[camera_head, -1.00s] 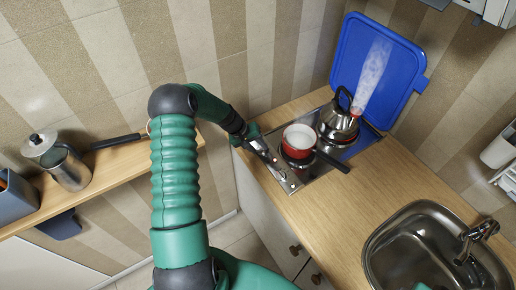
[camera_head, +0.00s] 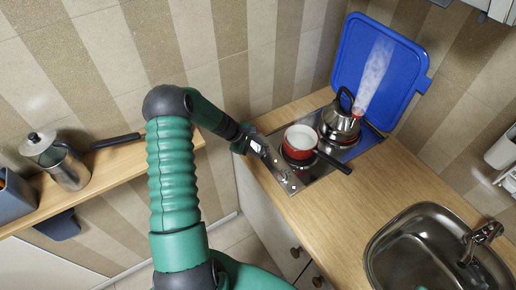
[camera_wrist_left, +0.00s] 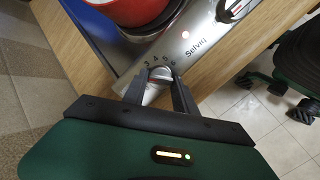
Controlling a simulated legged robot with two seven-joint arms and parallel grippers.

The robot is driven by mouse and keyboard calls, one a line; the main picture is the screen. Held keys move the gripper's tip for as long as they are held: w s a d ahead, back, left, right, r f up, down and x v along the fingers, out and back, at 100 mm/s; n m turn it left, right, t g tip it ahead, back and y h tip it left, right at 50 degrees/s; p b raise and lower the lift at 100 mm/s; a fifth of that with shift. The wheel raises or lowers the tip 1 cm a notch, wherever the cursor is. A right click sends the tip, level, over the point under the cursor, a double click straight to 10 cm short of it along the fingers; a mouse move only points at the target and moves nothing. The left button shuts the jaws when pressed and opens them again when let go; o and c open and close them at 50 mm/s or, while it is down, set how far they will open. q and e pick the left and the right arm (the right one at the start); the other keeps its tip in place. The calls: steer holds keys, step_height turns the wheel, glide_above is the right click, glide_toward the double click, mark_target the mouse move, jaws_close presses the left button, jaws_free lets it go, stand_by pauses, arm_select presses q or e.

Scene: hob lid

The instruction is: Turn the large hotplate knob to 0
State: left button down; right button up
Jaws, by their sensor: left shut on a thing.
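The hob's metal control panel (camera_wrist_left: 200,45) carries two knobs in the left wrist view. My left gripper (camera_wrist_left: 160,88) is shut on one silver knob (camera_wrist_left: 158,76), with a finger on each side of it. Numbers 3 to 6 show on the panel around this knob; the rest of its scale and its pointer are hidden or too small to read. Which knob serves the large hotplate I cannot tell. My right gripper is out of view.
A red saucepan (camera_head: 300,141) and a steaming kettle (camera_head: 341,122) stand on the hob. The saucepan's black handle (camera_head: 334,161) points right. A raised blue lid (camera_head: 378,65) stands behind. A sink (camera_head: 425,245) is at the right; the wooden worktop (camera_head: 345,210) between is clear.

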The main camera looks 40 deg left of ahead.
arm_select(q)
steer(key=n, duration=0.5)
steer(key=shift+a+n+t, duration=0.1)
steer(key=shift+n+t, duration=0.2)
steer(key=shift+t, duration=0.1)
steer(key=n+y, duration=0.1)
steer(key=n, duration=0.5)
steer(key=shift+s+p, duration=0.15)
steer(key=shift+p, duration=0.15)
steer(key=c, duration=1.2)
jaws_free()
steer(key=shift+c, duration=0.2)
steer(key=shift+o, duration=1.2)
steer(key=shift+f, duration=0.1)
steer(key=v, duration=1.6)
steer(key=shift+s+b, duration=0.25)
steer(key=shift+b, duration=0.05)
